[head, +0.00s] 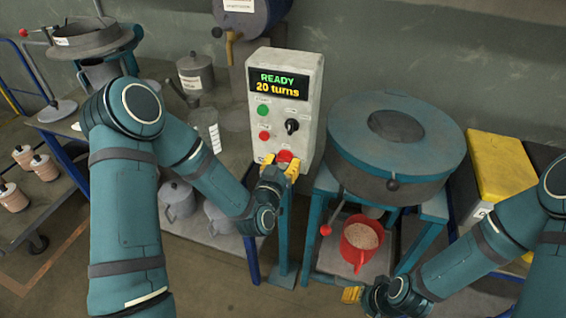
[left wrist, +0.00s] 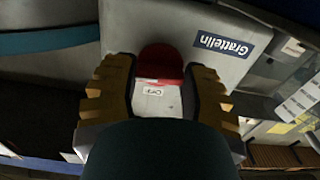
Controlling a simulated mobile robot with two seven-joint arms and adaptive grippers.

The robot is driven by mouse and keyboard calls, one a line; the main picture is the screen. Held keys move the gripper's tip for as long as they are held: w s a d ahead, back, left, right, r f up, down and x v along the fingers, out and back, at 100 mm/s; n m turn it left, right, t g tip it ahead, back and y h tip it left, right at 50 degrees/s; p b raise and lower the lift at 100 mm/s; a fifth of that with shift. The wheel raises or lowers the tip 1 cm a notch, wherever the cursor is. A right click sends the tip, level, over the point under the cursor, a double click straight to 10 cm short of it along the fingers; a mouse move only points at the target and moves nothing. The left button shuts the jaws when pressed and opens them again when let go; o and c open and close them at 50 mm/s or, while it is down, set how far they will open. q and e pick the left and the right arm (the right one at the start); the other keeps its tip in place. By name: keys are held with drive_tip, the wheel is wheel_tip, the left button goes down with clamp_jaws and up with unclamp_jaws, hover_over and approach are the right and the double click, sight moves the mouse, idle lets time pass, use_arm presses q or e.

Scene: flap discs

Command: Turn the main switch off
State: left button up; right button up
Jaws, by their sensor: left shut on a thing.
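A pale grey control box (head: 311,92) stands on a post, with a display reading "READY 20 turns". Low on its front is the red main switch (head: 284,156). The yellow fingers of my left gripper (head: 279,168) are at this switch, one on each side. In the left wrist view, my left gripper (left wrist: 160,95) is shut on the red switch (left wrist: 160,60). A small white label (left wrist: 153,92), which seems to read "OFF", shows between the fingers. The fingers hide part of the switch. My right gripper (head: 352,295) is low at the front, away from the box; its opening is unclear.
Above the switch are a green button (head: 263,110), a red button (head: 264,135) and a black knob (head: 292,126). A round teal machine (head: 440,150) stands close right, with a red jug (head: 349,243) below. A yellow-topped box (head: 503,163) is farther right.

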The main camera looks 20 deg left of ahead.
use_arm(q)
drive_tip(key=n, duration=0.8)
drive_tip(key=shift+n, duration=0.3)
drive_tip(key=n, duration=0.4)
drive_tip(key=shift+n, duration=2.4)
drive_tip(key=o, duration=1.2)
drive_tip(key=shift+s, duration=0.1)
